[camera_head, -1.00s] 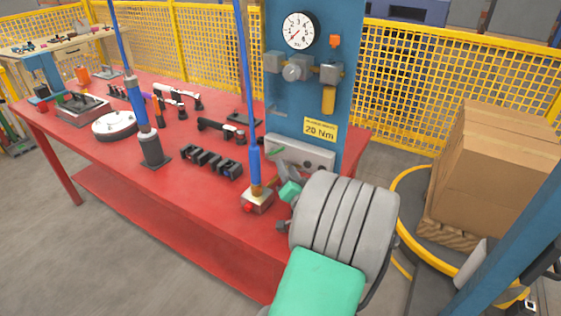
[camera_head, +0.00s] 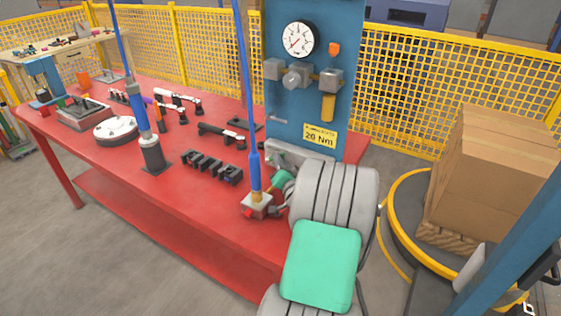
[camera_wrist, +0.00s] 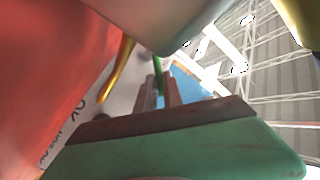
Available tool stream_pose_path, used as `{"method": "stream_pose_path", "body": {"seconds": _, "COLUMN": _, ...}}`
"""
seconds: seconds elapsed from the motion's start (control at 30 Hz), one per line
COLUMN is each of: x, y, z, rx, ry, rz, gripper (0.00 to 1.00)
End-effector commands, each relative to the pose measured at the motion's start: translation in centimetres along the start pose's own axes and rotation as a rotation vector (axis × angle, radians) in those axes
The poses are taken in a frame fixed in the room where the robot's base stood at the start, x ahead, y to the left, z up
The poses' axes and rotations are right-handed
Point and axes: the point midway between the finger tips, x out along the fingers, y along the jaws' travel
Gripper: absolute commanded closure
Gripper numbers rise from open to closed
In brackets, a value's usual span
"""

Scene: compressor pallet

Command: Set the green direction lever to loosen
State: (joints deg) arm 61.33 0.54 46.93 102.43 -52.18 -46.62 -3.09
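In the wrist view, a narrow green piece (camera_wrist: 157,76), which looks like the green direction lever, stands at the far end of my gripper (camera_wrist: 162,90). It lines up with the gap between my two dark fingers; I cannot tell whether they touch it. A yellow-orange lever (camera_wrist: 119,72) stands to its left, beside a grey panel (camera_wrist: 90,105) with dark lettering. In the head view, the grey unit (camera_head: 300,153) under the torque sign is partly behind my arm.
The blue gauge panel (camera_head: 290,115) rises behind. Cardboard boxes (camera_head: 495,175) stand on the right.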

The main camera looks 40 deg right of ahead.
Motion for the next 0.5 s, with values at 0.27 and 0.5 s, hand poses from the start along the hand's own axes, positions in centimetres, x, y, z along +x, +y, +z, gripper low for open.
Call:
{"method": "stream_pose_path", "body": {"seconds": 0.27, "x": -0.01, "y": 0.01, "z": -0.01, "rx": 0.0, "ry": 0.0, "rz": 0.0, "gripper": 1.0}}
{"method": "stream_pose_path", "body": {"seconds": 0.5, "x": -0.01, "y": 0.01, "z": -0.01, "rx": 0.0, "ry": 0.0, "rz": 0.0, "gripper": 1.0}}
